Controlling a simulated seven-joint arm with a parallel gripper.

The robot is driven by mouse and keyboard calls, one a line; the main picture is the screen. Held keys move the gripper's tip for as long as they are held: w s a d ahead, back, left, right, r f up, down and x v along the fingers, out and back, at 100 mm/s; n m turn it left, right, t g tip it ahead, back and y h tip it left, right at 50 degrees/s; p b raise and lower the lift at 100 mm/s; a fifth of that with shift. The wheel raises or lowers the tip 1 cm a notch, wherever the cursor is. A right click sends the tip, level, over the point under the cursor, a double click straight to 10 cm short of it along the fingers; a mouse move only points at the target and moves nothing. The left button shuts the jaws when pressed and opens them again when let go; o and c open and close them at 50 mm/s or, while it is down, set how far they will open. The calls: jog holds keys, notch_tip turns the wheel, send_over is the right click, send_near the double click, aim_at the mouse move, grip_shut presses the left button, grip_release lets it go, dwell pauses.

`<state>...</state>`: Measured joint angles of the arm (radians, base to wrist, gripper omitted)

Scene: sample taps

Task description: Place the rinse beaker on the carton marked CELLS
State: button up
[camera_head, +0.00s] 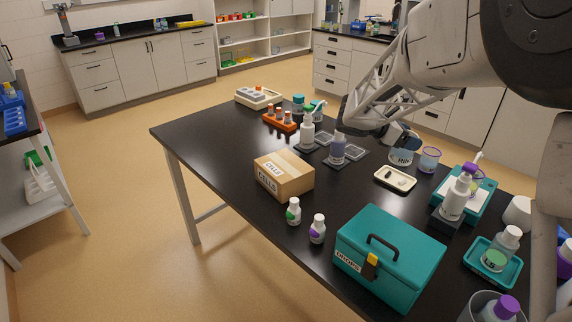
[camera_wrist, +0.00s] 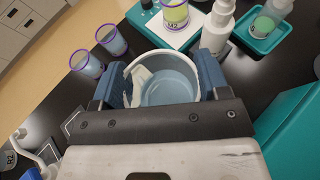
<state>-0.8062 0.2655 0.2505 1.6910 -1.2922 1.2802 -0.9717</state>
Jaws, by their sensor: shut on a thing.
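My gripper (camera_head: 392,138) is shut on a wide, pale-rimmed beaker (camera_head: 401,157), taken to be the rinse beaker; no label on it is readable. In the wrist view the beaker (camera_wrist: 168,88) sits between the two blue fingers (camera_wrist: 160,82), with a pale blue-grey inside and a jagged whitish shape at its left. Whether it touches the table is unclear. The brown carton (camera_head: 285,175), marked CELLS on two sides, stands closed on the black table, left of my gripper in the head view. Its top looks bare.
Small bottles (camera_head: 293,211) stand in front of the carton, and a teal box (camera_head: 388,262) to its right. Pump bottles (camera_head: 338,148) stand between carton and gripper. A cream tray (camera_head: 395,179) lies nearby. Purple-rimmed beakers (camera_wrist: 87,64) stand beside the held one.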

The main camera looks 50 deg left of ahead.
jog(key=s+a+n+y, duration=0.4)
jog(key=s+a, duration=0.1)
jog(key=a, duration=0.6)
jog(key=s+a+n+t+y, duration=0.1)
jog(key=s+a+n+y, duration=0.2)
jog(key=s+a, duration=0.3)
jog(key=s+a+f+n+t+y, duration=0.1)
jog(key=s+a+n+y, duration=0.3)
jog(key=a, duration=1.1)
jog(key=shift+s+a+n+y, duration=0.35)
jog(key=shift+s+y, duration=0.55)
jog(key=shift+s, duration=0.15)
jog(key=shift+f, duration=0.1)
jog(key=shift+f, duration=1.95)
jog(key=shift+f, duration=2)
jog(key=shift+f, duration=0.1)
jog(key=o, duration=1.3)
jog(key=shift+c, duration=0.2)
